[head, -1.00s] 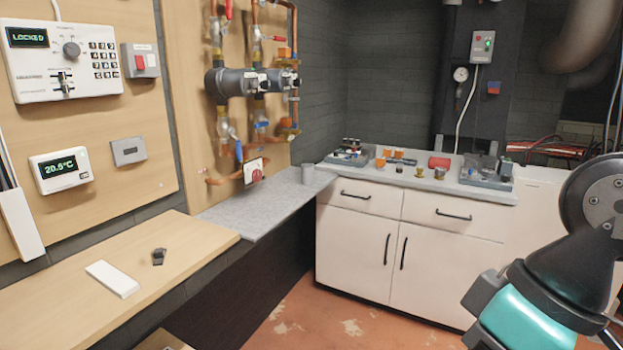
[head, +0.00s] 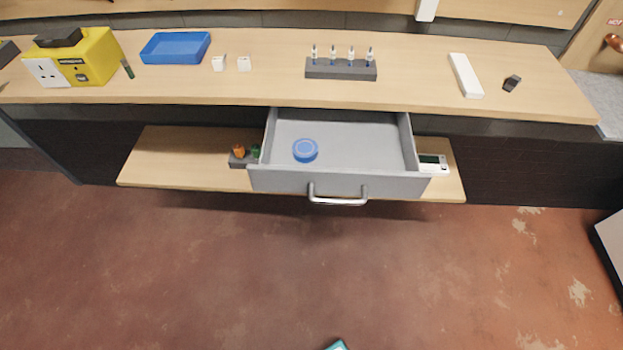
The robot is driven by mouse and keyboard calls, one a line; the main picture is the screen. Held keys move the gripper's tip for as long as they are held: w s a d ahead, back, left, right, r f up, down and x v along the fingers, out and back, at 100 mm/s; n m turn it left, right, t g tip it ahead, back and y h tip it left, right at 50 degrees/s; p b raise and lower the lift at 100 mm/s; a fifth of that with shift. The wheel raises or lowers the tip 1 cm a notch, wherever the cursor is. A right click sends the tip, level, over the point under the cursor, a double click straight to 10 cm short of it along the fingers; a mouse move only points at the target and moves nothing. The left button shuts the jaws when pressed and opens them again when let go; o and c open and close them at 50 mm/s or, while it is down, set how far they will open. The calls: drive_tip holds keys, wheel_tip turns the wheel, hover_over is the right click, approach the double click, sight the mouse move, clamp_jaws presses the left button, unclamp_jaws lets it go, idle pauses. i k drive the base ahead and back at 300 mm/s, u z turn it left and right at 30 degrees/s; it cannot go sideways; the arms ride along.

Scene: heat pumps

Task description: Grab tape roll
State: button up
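A blue tape roll (head: 305,150) lies flat inside an open grey drawer (head: 340,182), toward the left of its floor. The drawer is pulled out below the wooden worktop and has a silver handle (head: 338,199) on its front. Nothing else shows in the drawer. My gripper is not in view. Only a small teal piece of my arm shows at the bottom edge, well apart from the drawer.
The worktop (head: 410,85) holds a yellow socket box (head: 92,58), a blue tray (head: 176,47) and a grey rack of small bottles (head: 341,69). A lower shelf (head: 165,160) flanks the drawer, with a small holder and a white device. The red floor in front is clear.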

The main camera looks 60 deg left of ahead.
sight(305, 151)
drive_tip(key=u, duration=3.75)
drive_tip(key=i, duration=1.5)
drive_tip(key=z, duration=3.1)
